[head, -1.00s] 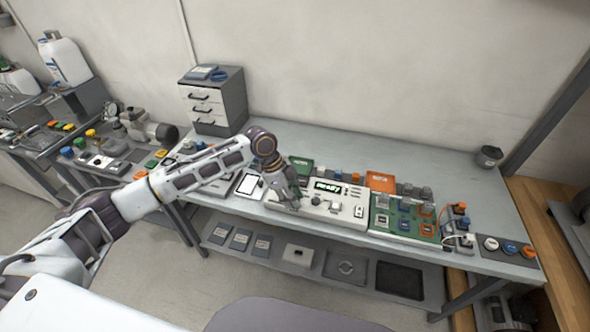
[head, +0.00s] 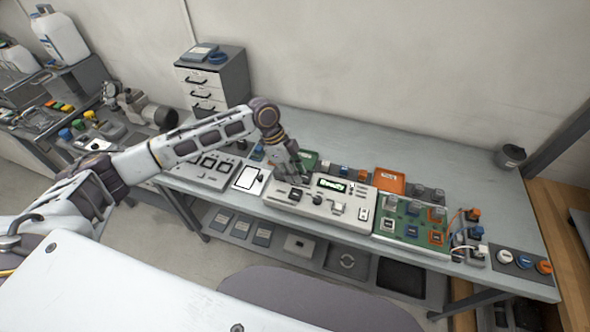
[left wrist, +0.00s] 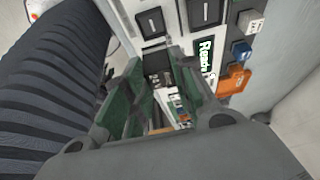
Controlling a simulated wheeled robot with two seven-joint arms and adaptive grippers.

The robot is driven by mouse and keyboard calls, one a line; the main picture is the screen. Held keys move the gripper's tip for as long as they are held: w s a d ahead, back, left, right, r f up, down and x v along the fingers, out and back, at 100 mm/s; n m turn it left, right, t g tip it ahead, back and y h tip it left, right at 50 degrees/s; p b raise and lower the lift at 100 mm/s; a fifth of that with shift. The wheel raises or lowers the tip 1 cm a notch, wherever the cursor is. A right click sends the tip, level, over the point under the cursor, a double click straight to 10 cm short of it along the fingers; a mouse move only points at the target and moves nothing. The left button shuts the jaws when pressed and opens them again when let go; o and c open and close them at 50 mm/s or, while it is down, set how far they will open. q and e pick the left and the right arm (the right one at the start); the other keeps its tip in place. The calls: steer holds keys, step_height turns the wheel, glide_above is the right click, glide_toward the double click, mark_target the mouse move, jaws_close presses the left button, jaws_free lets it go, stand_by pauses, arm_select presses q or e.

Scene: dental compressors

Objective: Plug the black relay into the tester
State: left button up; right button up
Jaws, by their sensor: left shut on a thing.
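The tester (head: 310,211) is a white box on the bench with a lit "Ready" display (head: 333,186) and dark sockets on top. In the left wrist view the display (left wrist: 204,55) shows right of the fingers. My left gripper (head: 298,168) is over the tester's back left part. It is shut on a dark block (left wrist: 158,62), which looks like the black relay. The fingers hide much of the block, and I cannot tell whether it touches the tester. My right gripper is not in view.
Behind the tester stand small relays, including a blue one (head: 343,171), and an orange tray (head: 390,180). A green board (head: 408,234) with sockets sits to the right. A white-framed tablet (head: 250,178) lies to the left.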

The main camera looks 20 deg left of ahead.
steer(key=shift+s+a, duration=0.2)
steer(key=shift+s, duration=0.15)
arm_select(q)
steer(key=shift+f, duration=0.2)
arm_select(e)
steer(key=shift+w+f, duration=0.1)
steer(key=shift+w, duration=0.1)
arm_select(q)
steer(key=shift+f, duration=0.15)
steer(key=shift+f+b, duration=0.35)
steer(key=shift+f, duration=0.1)
steer(key=shift+f+b, duration=1.1)
steer(key=shift+b, duration=0.1)
steer(key=shift+f, duration=0.75)
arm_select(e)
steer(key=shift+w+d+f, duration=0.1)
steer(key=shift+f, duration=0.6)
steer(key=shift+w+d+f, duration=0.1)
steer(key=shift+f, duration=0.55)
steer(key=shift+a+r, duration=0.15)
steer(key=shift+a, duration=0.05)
arm_select(q)
steer(key=shift+f+p, duration=0.1)
steer(key=shift+p, duration=0.65)
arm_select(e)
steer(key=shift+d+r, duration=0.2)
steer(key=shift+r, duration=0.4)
